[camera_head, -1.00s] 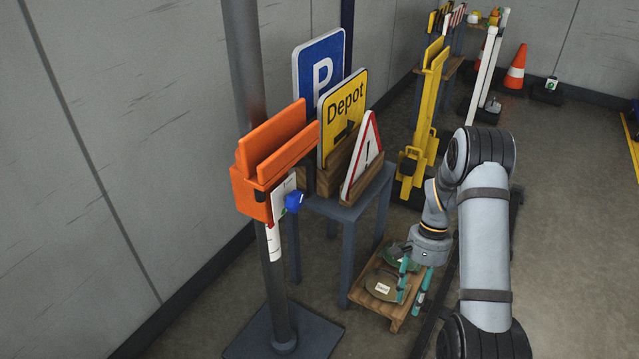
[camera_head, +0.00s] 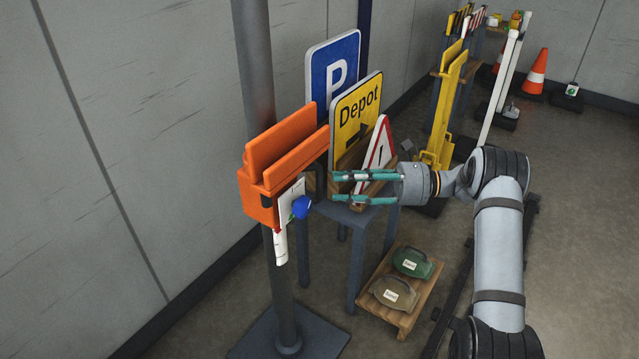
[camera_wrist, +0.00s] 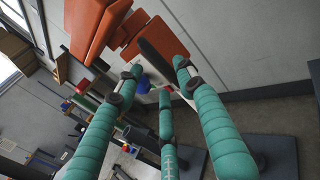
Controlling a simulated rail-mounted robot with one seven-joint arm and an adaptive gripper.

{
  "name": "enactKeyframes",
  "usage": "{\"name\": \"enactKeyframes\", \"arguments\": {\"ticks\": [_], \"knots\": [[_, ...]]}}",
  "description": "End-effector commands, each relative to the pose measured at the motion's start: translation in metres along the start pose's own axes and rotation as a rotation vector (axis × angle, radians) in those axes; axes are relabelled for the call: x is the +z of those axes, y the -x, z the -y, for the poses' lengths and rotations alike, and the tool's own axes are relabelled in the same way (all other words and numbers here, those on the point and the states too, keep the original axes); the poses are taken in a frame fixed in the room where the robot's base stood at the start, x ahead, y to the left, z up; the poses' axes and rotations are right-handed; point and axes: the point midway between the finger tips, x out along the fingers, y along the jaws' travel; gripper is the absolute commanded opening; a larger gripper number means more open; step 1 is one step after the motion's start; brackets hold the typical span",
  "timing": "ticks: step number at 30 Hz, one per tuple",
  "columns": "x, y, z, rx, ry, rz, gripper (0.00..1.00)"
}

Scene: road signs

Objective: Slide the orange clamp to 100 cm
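The orange clamp (camera_head: 262,200) sits around or against the grey upright post (camera_head: 254,70), partway up. It has a long orange jaw on top, a white card (camera_head: 291,200) and a blue knob (camera_head: 302,207) on its near side. A white strip (camera_head: 280,247) hangs below it; its markings are too small to read. My gripper (camera_head: 335,187) points left toward the knob, its teal fingers spread and empty, a short way to its right. In the wrist view the clamp (camera_wrist: 98,25) and blue knob (camera_wrist: 142,84) lie beyond my open fingers (camera_wrist: 160,74).
A grey table (camera_head: 356,235) carries a blue parking sign (camera_head: 318,70), a yellow Depot sign (camera_head: 345,125) and a warning sign (camera_head: 379,145) close behind my fingers. A low wooden stand (camera_head: 418,312) holds two sandbag-like weights. The post's flat base (camera_head: 325,345) stands on the floor.

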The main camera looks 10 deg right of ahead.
Motion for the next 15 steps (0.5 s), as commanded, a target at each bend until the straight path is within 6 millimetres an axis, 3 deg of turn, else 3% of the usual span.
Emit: {"name": "enactKeyframes", "arguments": {"ticks": [6,15], "knots": [[-0.001,-0.039,-0.001,0.003,-0.001,-0.001,0.38],[-0.001,-0.06,-0.001,0.0,-0.001,-0.002,0.38]]}}
